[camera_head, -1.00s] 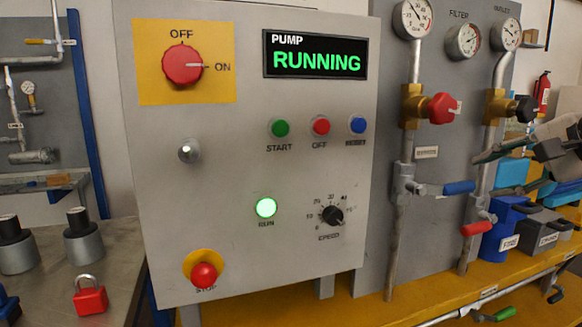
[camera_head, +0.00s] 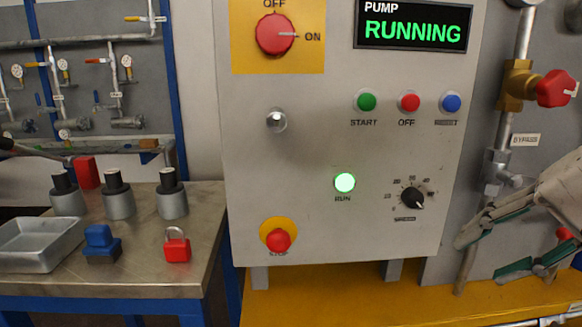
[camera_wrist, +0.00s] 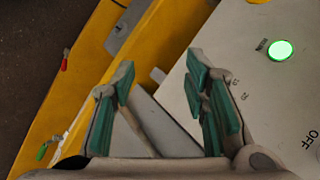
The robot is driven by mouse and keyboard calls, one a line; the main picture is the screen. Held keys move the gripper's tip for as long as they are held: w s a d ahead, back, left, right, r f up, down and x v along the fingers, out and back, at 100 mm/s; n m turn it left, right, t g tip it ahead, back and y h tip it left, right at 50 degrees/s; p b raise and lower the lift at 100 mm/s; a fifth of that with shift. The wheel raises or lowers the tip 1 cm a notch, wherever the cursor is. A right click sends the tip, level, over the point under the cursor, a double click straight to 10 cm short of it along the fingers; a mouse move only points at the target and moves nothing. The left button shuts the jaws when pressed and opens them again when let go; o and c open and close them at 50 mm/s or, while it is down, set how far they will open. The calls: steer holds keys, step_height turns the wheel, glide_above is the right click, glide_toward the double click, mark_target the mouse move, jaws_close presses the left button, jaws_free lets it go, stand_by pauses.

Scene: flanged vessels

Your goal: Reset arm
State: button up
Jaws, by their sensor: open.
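My gripper (camera_head: 482,256) is at the right of the head view, in front of the pipe beside the pump panel's lower right. Its green-padded fingers are spread apart and point left. In the wrist view my gripper (camera_wrist: 160,78) is open with nothing between the fingers. The grey pump panel (camera_head: 310,190) reads RUNNING on its display (camera_head: 414,25). Its red selector knob (camera_head: 275,34) points to ON, and the green run lamp (camera_head: 345,183) is lit.
The metal table (camera_head: 140,240) at left holds a tray (camera_head: 38,245), a red padlock (camera_head: 177,246), a blue object (camera_head: 101,243) and several black-topped grey cylinders (camera_head: 118,195). A red valve handle (camera_head: 555,89) and pipe (camera_head: 470,250) stand at right, near my gripper.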

steer(key=s+a+f+n+g+h, duration=0.1)
steer(key=s+a+f+n+g, duration=0.15)
steer(key=s, duration=0.25)
steer(key=s+a+f+n+g+h+p, duration=0.1)
steer(key=s+a+f+n+h, duration=0.1)
steer(key=s+f+n, duration=0.25)
steer(key=s+a+f+n+g+h, duration=0.1)
steer(key=s+a+f+n+g, duration=0.15)
steer(key=s, duration=0.35)
step_height(320, 180, up, 29)
steer(key=d+t+p, duration=0.1)
steer(key=t+p, duration=0.3)
steer(key=p, duration=2.3)
steer(key=shift+r+t+p, duration=0.2)
steer(key=shift+t+p, duration=0.1)
steer(key=shift+m, duration=0.25)
